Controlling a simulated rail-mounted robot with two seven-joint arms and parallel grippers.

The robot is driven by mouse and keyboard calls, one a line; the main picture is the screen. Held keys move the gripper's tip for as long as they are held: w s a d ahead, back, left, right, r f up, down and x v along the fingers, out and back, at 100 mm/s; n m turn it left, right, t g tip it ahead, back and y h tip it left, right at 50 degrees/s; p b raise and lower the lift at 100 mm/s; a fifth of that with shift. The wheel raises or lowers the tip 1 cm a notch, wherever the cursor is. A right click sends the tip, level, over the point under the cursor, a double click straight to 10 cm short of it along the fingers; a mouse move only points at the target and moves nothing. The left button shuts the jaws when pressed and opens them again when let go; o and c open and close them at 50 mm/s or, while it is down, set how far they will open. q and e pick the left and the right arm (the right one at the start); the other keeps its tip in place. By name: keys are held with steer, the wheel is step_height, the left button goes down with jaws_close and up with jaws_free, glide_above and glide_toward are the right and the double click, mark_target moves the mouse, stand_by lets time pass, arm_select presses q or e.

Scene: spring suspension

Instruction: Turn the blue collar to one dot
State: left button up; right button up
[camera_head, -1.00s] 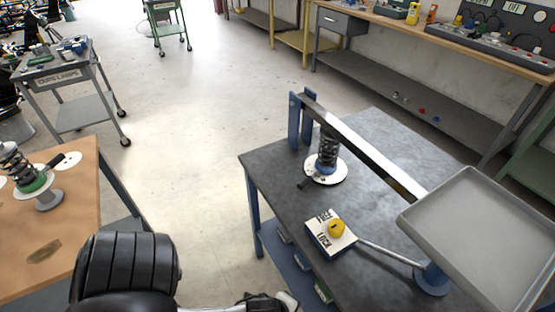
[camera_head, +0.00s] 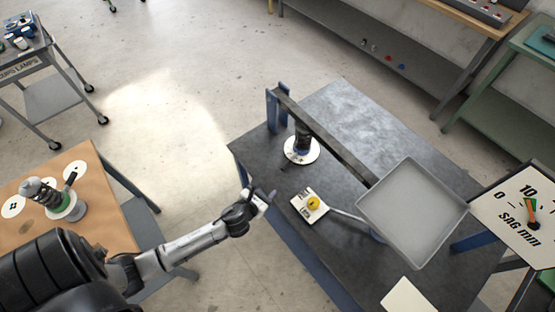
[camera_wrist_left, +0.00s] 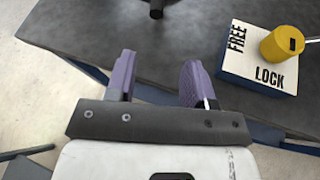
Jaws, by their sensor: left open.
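The blue collar (camera_head: 301,150) sits at the foot of a dark coil spring (camera_head: 303,132), above a white disc (camera_head: 315,156) on the grey table. The beam and spring partly hide it, and I cannot make out the dots. In the left wrist view a dark handle end (camera_wrist_left: 157,9) shows at the top edge. My left gripper (camera_head: 264,197) is open and empty by the table's near-left edge, short of the collar; its purple fingers (camera_wrist_left: 157,80) show in the left wrist view. My right gripper is not in view.
A FREE/LOCK block (camera_head: 308,207) with a yellow knob (camera_head: 313,203) stands right of my left gripper. A long beam (camera_head: 335,148) crosses over the spring toward a grey tray (camera_head: 410,212). A SAG mm dial (camera_head: 515,205) stands right. A wooden table (camera_head: 100,200) holds another spring with a green collar (camera_head: 63,205).

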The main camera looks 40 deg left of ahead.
mark_target(284, 168)
arm_select(q)
steer(key=x, duration=0.4)
steer(key=b+x, duration=0.1)
steer(key=x, duration=0.3)
steer(key=r+b+x, duration=0.1)
steer(key=x, duration=0.3)
steer(key=shift+w+a+f, duration=0.15)
steer(key=shift+w+a, duration=0.1)
steer(key=shift+w, duration=0.05)
steer(key=shift+b+x, duration=0.4)
steer(key=shift+x, duration=0.45)
jaws_close()
